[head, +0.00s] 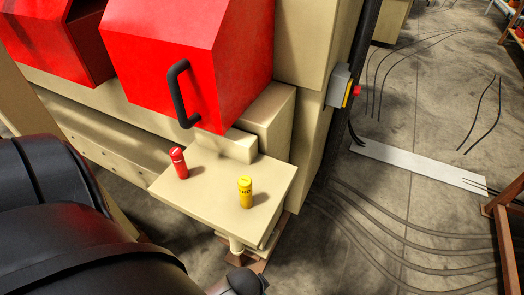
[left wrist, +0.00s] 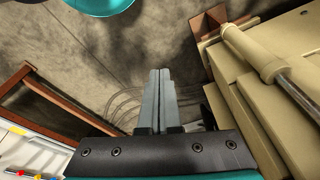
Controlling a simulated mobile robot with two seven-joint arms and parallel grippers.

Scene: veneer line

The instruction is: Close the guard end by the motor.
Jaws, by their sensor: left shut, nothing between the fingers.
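A red guard hood (head: 170,50) with a black bar handle (head: 178,95) sits on the cream machine in the head view. A second red guard piece (head: 55,40) is at the upper left, with a dark gap between the two. I cannot tell which end is by the motor, as no motor is clearly seen. My left gripper (left wrist: 160,78) shows in the left wrist view with its fingers together and empty, pointing over the floor beside the cream machine (left wrist: 262,100). It is not touching the guard. My right gripper is not seen.
A cream ledge (head: 215,205) below the handle carries a red cylinder (head: 178,163) and a yellow cylinder (head: 245,192). A switch box (head: 340,85) with a red button is on the right post. Cables and a pale strip (head: 415,165) lie on the floor. A brown frame (left wrist: 45,95) stands left.

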